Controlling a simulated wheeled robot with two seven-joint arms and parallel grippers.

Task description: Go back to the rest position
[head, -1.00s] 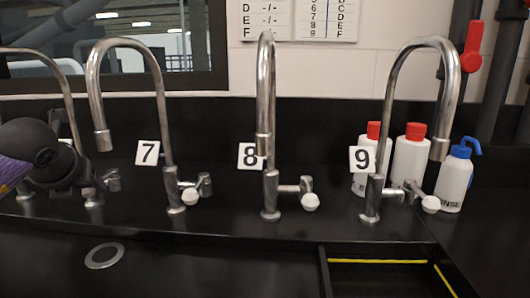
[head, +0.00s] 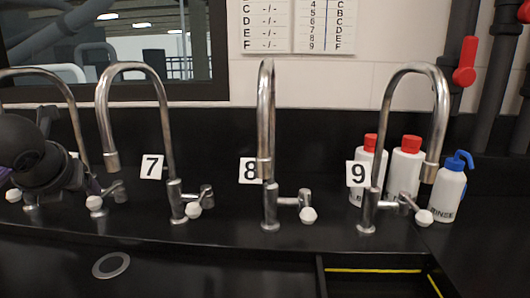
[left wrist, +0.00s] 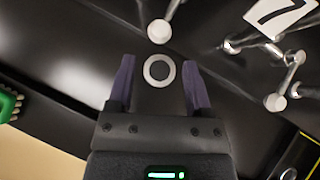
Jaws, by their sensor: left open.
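My left gripper (head: 88,184) is at the left edge of the head view, in front of the leftmost taps and partly hidden behind my own dark arm. In the left wrist view my left gripper (left wrist: 157,75) is open, with two purple fingers apart and nothing between them. A round drain ring (left wrist: 159,70) shows beyond the fingers on the black surface. Tap 7 (head: 164,115), tap 8 (head: 265,110) and tap 9 (head: 385,130) stand upright, clear of the gripper. My right gripper is not in view.
The drain ring (head: 111,265) and a yellow-edged recess (head: 375,271) lie in front. A green object (left wrist: 8,103) is at the wrist view's left edge.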

